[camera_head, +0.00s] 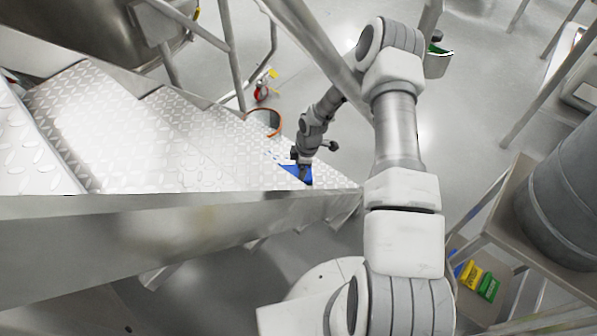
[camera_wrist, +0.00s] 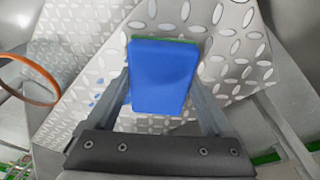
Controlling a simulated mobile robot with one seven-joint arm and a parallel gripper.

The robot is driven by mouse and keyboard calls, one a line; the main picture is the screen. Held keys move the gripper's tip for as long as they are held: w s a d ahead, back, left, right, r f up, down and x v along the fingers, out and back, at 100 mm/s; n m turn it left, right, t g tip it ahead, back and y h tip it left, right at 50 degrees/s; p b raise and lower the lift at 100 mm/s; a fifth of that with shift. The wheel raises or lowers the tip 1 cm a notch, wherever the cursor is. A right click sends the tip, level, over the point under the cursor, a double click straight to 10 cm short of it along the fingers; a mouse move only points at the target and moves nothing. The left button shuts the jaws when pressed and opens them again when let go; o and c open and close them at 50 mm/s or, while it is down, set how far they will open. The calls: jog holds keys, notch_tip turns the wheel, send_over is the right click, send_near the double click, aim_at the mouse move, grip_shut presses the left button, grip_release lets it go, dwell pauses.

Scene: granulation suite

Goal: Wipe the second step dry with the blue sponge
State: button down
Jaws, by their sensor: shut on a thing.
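The blue sponge (camera_wrist: 163,78) has a green edge along its far side. My gripper (camera_wrist: 163,90) is shut on it, with one finger on each side. In the head view the sponge (camera_head: 296,172) shows partly under my gripper (camera_head: 303,174), at a low step of the metal stair. That step's tread (camera_wrist: 232,50) is diamond-patterned metal. The sponge lies over it and looks close to or on the surface; contact cannot be told. Small blue wet-looking marks (camera_wrist: 97,98) lie on the tread left of the sponge.
Higher treads (camera_head: 85,100) rise to the left, beside a metal side rail (camera_head: 180,225). An orange-rimmed round thing (camera_head: 266,121) stands beyond the stair. Handrail posts (camera_head: 230,50) stand behind. A rack with a grey drum (camera_head: 565,200) and coloured blocks (camera_head: 473,273) is at right.

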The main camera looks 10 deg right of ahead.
jog(key=shift+f+b, duration=0.3)
jog(key=shift+f, duration=0.2)
jog(key=shift+w, duration=0.1)
